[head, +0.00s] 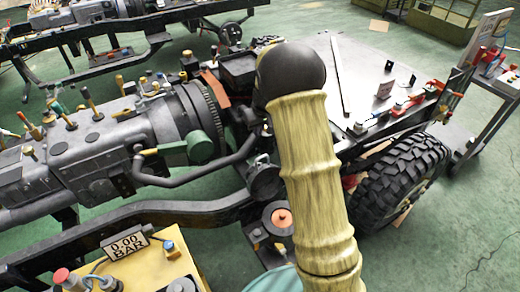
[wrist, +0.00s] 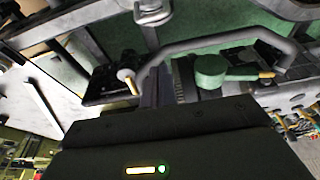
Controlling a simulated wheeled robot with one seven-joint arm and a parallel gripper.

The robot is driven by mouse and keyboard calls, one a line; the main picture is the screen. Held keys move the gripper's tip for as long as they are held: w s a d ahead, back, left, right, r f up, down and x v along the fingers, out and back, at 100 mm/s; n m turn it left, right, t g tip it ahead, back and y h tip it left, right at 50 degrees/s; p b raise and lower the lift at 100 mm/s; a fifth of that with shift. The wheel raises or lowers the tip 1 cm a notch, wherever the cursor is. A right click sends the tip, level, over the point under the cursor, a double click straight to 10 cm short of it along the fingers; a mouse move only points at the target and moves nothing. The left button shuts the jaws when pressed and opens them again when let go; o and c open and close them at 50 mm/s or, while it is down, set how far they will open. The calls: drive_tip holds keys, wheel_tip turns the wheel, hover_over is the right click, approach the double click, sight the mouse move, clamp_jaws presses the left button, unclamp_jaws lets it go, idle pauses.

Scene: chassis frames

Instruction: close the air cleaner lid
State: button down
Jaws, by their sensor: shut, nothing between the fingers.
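An open round housing (head: 278,218) with an orange-red centre sits low beside the chassis rail in the head view. A dark round cover (head: 264,181) stands tilted just above it. They look like the air cleaner and its raised lid, but my arm hides their right side. I cannot make them out surely in the wrist view. My gripper (wrist: 157,88) shows as a dark body across the bottom of the wrist view, its fingers shut and empty. In the head view it is hidden behind my arm. I cannot tell any contact with the lid.
A grey bent pipe (head: 205,178) runs near the cover, and also crosses the wrist view (wrist: 205,43). A big tyre (head: 400,183) stands right.

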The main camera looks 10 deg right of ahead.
drive_tip(key=shift+w+a, duration=0.2)
drive_tip(key=shift+w, duration=0.15)
drive_tip(key=shift+f, duration=0.1)
drive_tip(key=shift+s, duration=0.1)
wheel_tip(320, 180, down, 9)
drive_tip(key=s+p, duration=0.1)
drive_tip(key=p, duration=0.2)
drive_tip(key=shift+s+d+p, duration=0.15)
drive_tip(key=shift+d+p, duration=0.1)
drive_tip(key=shift+p, duration=0.05)
drive_tip(key=shift+f, duration=0.1)
drive_tip(key=shift+a, duration=0.1)
idle(0.4)
